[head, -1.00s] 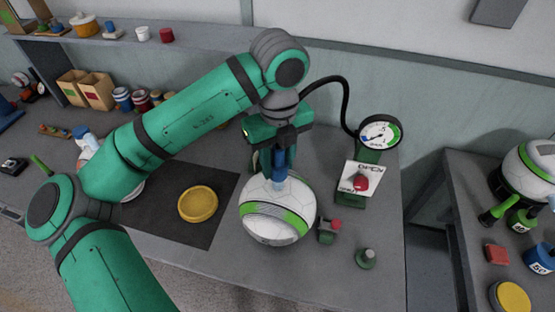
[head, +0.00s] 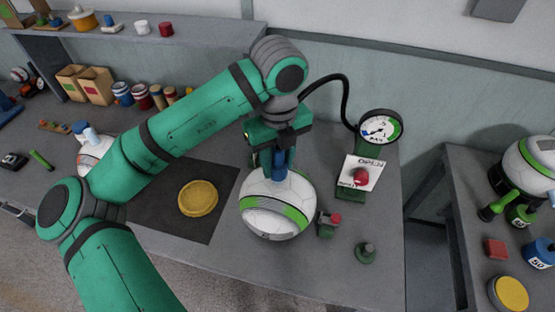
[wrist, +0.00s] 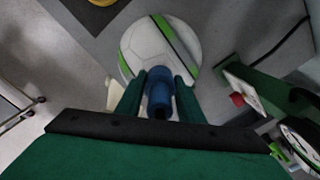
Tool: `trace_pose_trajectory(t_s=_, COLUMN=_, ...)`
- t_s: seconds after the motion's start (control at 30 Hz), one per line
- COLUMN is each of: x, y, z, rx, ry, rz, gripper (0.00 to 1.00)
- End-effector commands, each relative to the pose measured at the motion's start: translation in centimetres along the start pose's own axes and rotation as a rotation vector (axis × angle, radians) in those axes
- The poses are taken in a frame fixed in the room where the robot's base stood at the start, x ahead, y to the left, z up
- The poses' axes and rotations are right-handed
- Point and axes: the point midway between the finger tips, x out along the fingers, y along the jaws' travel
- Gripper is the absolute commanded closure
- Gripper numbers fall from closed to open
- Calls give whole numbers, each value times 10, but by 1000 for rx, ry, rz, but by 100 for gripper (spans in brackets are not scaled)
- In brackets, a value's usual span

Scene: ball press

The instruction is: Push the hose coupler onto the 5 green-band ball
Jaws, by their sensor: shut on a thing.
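The white ball with a green band (head: 268,222) sits on the bench, its band facing the front right in the head view. It also shows in the wrist view (wrist: 150,47). My gripper (head: 278,150) is above the ball, pointing down. It is shut on the blue hose coupler (head: 279,168), which also shows between the fingers in the wrist view (wrist: 159,90). The coupler's lower end is at the top of the ball; I cannot tell how deeply it is seated. A black hose (head: 330,80) curves towards the gauge.
A gauge (head: 380,129) with a sign and red knob (head: 361,176) stands right of the ball. A small red-topped part (head: 328,222) and a green knob (head: 366,252) are close by. A yellow disc (head: 198,198) lies on the dark mat (head: 160,215) to the left.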

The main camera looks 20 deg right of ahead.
Motion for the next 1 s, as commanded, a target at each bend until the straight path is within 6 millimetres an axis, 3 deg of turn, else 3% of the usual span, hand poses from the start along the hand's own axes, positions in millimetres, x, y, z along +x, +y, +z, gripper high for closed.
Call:
trace_pose_trajectory(t_s=0.53, x=12, y=0, z=0, rx=0, ry=0, rz=0, gripper=88)
trace_pose_trajectory(t_s=0.57, x=11, y=0, z=0, rx=0, ry=0, rz=0, gripper=59)
trace_pose_trajectory(t_s=0.63, x=11, y=0, z=0, rx=0, ry=0, rz=0, gripper=44)
trace_pose_trajectory(t_s=1.0, x=7, y=0, z=0, rx=0, ry=-1, rz=0, gripper=44)
